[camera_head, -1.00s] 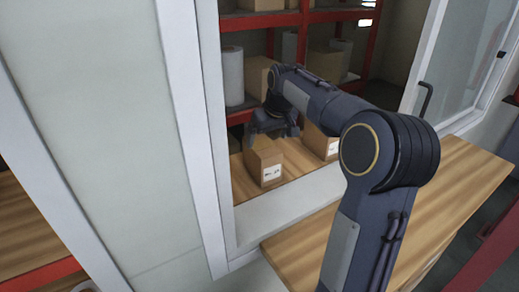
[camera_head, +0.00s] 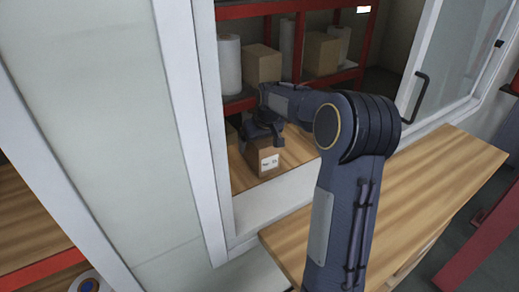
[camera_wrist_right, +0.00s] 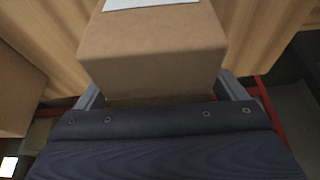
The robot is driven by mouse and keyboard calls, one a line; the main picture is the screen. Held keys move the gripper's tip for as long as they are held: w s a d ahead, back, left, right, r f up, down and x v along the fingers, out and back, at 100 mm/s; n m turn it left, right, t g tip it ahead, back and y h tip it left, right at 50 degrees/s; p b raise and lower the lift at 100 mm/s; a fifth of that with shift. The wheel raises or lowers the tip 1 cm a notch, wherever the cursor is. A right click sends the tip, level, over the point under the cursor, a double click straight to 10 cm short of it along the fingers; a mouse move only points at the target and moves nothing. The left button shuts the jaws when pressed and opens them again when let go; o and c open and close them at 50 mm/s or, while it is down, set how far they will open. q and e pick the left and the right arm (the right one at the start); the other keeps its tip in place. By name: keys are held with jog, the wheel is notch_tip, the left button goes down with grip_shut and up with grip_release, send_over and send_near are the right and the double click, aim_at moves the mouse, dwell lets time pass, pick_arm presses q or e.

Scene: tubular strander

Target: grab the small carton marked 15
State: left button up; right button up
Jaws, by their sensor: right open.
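A small brown carton (camera_head: 263,159) with a white label stands on the wooden shelf inside the window opening in the head view. The print on its label is too small to read. My right gripper (camera_head: 264,133) is at the top of this carton, coming from above and behind. In the right wrist view the carton (camera_wrist_right: 152,55) sits between the two spread grey fingers of the gripper (camera_wrist_right: 160,92), with part of its white label at the top edge. Whether the fingers touch its sides I cannot tell. My left gripper is not in view.
Another brown carton (camera_wrist_right: 14,92) stands to the left in the wrist view. The white window frame (camera_head: 204,130) borders the opening. Red racks behind hold a larger carton (camera_head: 262,64) and white rolls (camera_head: 230,66). A wooden counter (camera_head: 440,180) lies in front, mostly clear.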

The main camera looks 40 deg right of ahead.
jog(key=shift+f, duration=0.2)
dwell(0.5)
jog(key=c, duration=1.4)
